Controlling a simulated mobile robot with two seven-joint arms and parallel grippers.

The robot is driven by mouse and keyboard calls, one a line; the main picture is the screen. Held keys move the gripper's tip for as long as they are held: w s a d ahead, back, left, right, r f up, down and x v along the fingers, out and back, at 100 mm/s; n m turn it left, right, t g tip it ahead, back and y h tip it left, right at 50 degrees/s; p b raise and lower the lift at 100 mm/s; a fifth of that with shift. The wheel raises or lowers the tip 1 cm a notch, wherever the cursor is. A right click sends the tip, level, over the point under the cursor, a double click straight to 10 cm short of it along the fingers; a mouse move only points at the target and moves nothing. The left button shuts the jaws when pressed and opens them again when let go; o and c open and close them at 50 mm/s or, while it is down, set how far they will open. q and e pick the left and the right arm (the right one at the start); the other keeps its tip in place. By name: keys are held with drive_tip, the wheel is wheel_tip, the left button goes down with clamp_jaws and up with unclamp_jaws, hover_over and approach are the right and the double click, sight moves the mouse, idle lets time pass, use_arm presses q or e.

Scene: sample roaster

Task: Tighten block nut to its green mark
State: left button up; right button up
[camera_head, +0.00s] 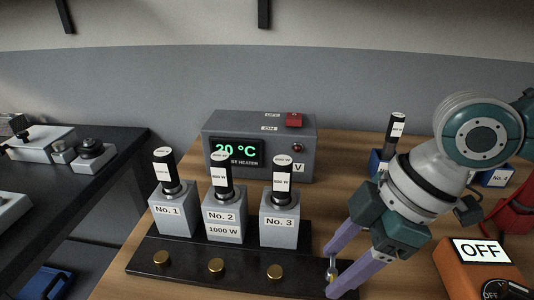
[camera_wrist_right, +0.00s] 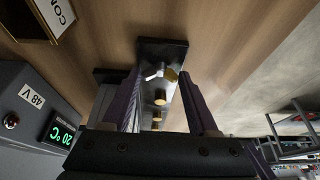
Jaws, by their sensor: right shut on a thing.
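A black base block (camera_head: 150,258) lies on the wooden table, with a row of gold knobs along its front, one of them the middle knob (camera_head: 216,266). At its right end a small silver and gold fitting, apparently the block nut (camera_head: 332,272), is between the purple fingers of my right gripper (camera_head: 336,272). The right gripper is shut on it, with the arm reaching in from the right. In the right wrist view the nut (camera_wrist_right: 155,71) shows near the end of the block, beyond the fingertips. I cannot make out a green mark. My left gripper is not in view.
Grey blocks No. 1 (camera_head: 172,212), No. 2 (camera_head: 225,219) and No. 3 (camera_head: 283,220) hold black-topped cartridges. A heater box (camera_head: 259,142) reading 20 °C stands behind. An orange box with an OFF display (camera_head: 480,252) is at right. A dark side table (camera_head: 75,170) is at left.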

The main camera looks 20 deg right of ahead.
drive_tip(key=o, duration=1.4)
drive_tip(key=shift+r, duration=0.1)
drive_tip(key=p+v, duration=0.1)
drive_tip(key=v, duration=0.8)
drive_tip(key=shift+s+d+r, duration=0.15)
drive_tip(key=shift+r, duration=0.2)
